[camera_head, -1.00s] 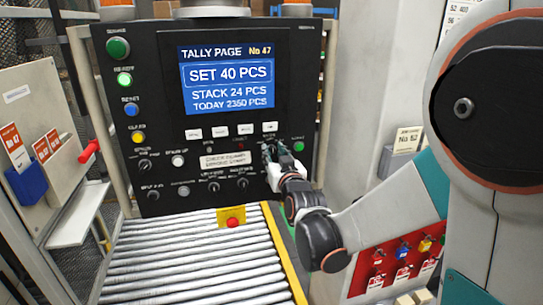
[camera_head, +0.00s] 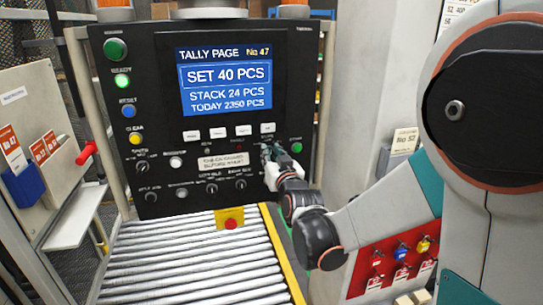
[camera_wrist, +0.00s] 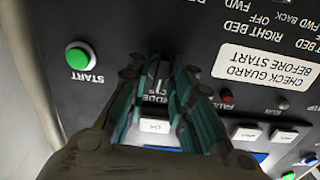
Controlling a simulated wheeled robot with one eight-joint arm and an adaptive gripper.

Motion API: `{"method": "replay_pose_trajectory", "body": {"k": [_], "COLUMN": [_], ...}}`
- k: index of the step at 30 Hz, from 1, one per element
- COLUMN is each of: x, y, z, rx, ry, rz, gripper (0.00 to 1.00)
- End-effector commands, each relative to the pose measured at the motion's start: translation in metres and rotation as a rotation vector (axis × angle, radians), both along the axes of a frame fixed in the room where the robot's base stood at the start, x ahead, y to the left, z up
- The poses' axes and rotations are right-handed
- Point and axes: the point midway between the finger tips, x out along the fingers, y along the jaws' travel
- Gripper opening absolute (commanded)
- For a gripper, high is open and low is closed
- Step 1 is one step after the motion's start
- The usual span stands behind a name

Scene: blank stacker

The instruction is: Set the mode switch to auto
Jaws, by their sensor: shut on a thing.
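The mode switch (camera_wrist: 158,78) is a small knob on the black control panel (camera_head: 215,140), at the panel's right side below the screen. Its "MODE" label shows upside down in the wrist view, partly covered by my fingers. My gripper (camera_head: 270,154) is at the panel in the head view. In the wrist view its teal-padded fingers (camera_wrist: 160,88) stand on both sides of the switch and are shut on it. The switch's exact pointer position and the auto mark cannot be read.
A green start button (camera_wrist: 80,57) sits close beside the fingers. White keys (camera_head: 218,132) and a "CHECK GUARD BEFORE START" label (camera_head: 223,160) are near. Below are a roller conveyor (camera_head: 190,262) and a red button on a yellow box (camera_head: 230,221). A red lockout board (camera_head: 395,263) stands right.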

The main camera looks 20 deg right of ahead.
Motion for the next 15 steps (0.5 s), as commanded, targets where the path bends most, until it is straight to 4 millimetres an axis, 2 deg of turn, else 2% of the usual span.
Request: {"method": "replay_pose_trajectory", "body": {"k": [15], "x": [-0.0002], "y": [-0.0014], "z": [-0.0008], "rx": [0.408], "ry": [0.001], "rz": [-0.002], "gripper": [0.0]}}
